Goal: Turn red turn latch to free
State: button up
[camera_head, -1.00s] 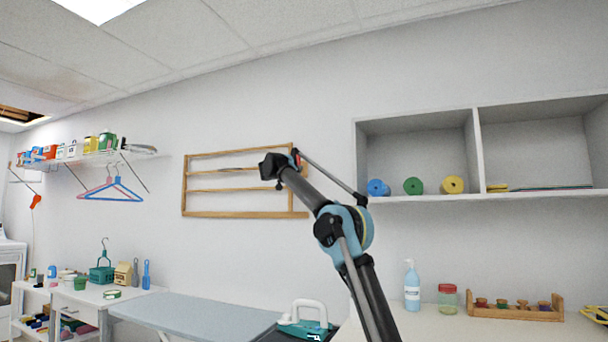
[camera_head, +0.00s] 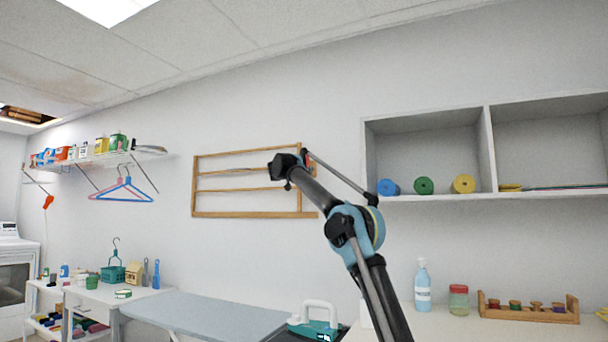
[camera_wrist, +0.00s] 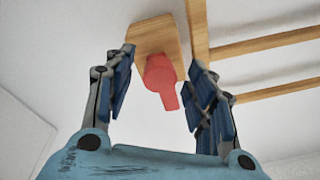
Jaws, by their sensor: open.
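The red turn latch (camera_wrist: 163,78) shows in the wrist view, mounted on a wooden block (camera_wrist: 157,36) beside the wooden wall rack. Its handle hangs down and slightly right in that view. My gripper (camera_wrist: 162,85) is open, with one blue finger on each side of the latch in the picture. The fingers look apart from the latch; the depth between them is hard to tell. In the head view a bit of red (camera_head: 307,158) shows at the rack's upper right corner, mostly hidden behind my arm. My gripper end in the head view is hard to make out.
The wooden rack (camera_head: 228,214) hangs on the white wall. A white open shelf (camera_head: 430,197) with coloured rolls is to its right. Below are an ironing board (camera_head: 190,315) with a teal iron (camera_head: 313,328), and a counter with a blue bottle (camera_head: 422,287).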

jog(key=v, duration=1.1)
jog(key=shift+s, duration=0.25)
jog(key=shift+a+f, duration=0.1)
jog(key=shift+f, duration=0.05)
